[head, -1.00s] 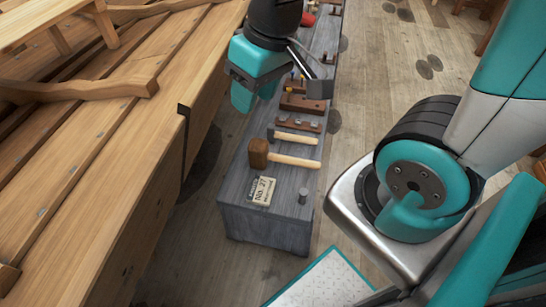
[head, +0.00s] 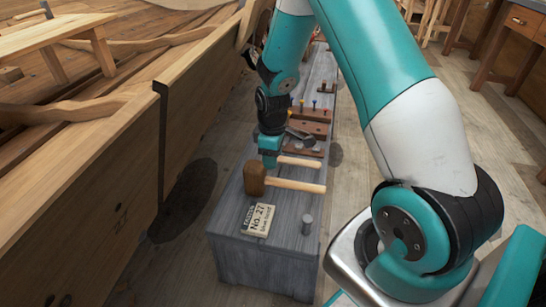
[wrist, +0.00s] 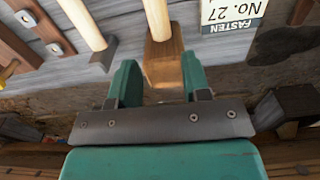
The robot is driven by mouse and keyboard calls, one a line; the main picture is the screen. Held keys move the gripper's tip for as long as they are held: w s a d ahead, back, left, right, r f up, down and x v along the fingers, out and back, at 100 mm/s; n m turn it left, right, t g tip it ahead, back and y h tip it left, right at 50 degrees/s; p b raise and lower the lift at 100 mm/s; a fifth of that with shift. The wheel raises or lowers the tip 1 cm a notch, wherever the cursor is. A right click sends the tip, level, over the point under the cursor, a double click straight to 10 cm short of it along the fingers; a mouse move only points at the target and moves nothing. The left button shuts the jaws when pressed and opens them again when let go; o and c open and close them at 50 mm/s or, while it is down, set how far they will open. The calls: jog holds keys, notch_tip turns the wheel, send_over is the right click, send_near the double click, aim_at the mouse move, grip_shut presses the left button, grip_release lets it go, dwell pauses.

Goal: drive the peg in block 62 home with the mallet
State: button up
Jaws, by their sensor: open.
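The wooden mallet lies on the grey bench (head: 290,265), its brown head (head: 254,180) to the left and its pale handle (head: 298,185) pointing right. My gripper (head: 269,163) is open and empty, just behind and above the mallet head. In the wrist view, my two teal fingers (wrist: 160,75) stand apart with the mallet head (wrist: 162,55) showing between and beyond them; I cannot tell whether they touch it. Brown blocks with colored pegs (head: 309,131) stand farther back on the bench. No number 62 is readable on them.
A card reading "No. 27" (head: 258,219) and a grey metal peg (head: 307,225) lie in front of the mallet. A second hammer (head: 300,162) lies just behind it. The wooden hull (head: 110,180) runs along the left. Floor is clear to the right.

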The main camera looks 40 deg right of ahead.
aim_at(273, 178)
jog(key=shift+d+f+b, duration=0.1)
jog(key=shift+f+b, duration=3.75)
jog(key=shift+f, duration=0.9)
jog(key=shift+c, duration=0.2)
grip_shut()
jog(key=shift+f, duration=0.1)
jog(key=shift+r, duration=0.2)
jog(key=shift+r+p, duration=0.5)
jog(key=shift+p, duration=0.25)
jog(key=shift+w, duration=0.1)
